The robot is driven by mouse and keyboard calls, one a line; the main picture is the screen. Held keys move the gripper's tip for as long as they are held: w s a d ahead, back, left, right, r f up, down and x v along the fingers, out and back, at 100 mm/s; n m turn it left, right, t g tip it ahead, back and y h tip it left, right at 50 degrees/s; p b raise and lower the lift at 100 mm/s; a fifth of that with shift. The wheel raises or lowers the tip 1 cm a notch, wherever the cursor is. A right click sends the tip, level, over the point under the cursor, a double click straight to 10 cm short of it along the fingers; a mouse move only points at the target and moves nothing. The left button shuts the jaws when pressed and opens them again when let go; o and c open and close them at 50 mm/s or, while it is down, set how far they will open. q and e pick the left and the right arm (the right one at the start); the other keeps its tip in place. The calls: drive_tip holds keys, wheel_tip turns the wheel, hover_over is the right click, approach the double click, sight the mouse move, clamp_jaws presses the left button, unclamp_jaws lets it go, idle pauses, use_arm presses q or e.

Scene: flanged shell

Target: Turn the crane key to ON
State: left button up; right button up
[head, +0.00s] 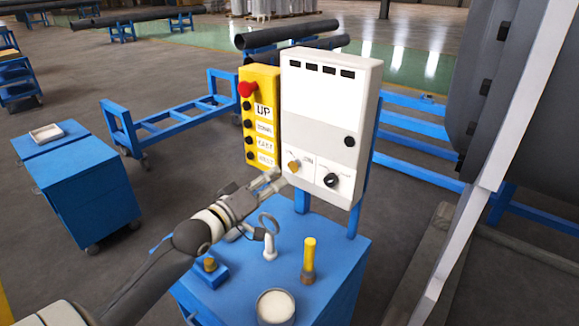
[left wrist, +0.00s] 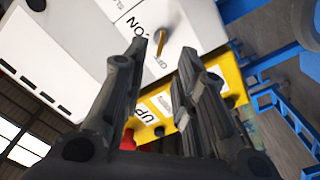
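The crane key (head: 294,165) is a small brass-coloured key on the lower left of the white control box (head: 325,90), beside an ON label. In the left wrist view the key (left wrist: 165,50) shows between and beyond the fingertips, with the ON label next to it. My left gripper (head: 276,181) is in front of the box's lower left corner, just below the key. In the left wrist view its two dark fingers (left wrist: 162,55) are apart with nothing held between them. Contact with the key cannot be made out. My right gripper is not in view.
A black knob (head: 331,180) sits right of the key. A yellow pendant (head: 262,118) with a red button adjoins the box. A blue cart (head: 338,270) below carries a magnifier (head: 269,235), a yellow-topped tool (head: 309,260) and a cup (head: 275,307). A pale panel edge (head: 490,180) stands at right.

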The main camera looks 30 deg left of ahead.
sight(290, 168)
use_arm(q)
drive_tip(key=w+p, duration=0.1)
drive_tip(key=w, duration=0.4)
drive_tip(key=shift+w+d, duration=0.15)
drive_tip(key=shift+d, duration=0.05)
drive_tip(key=shift+w+d, duration=0.1)
drive_tip(key=shift+w, duration=0.8)
drive_tip(key=shift+f, duration=0.1)
drive_tip(key=shift+w, duration=0.1)
clamp_jaws()
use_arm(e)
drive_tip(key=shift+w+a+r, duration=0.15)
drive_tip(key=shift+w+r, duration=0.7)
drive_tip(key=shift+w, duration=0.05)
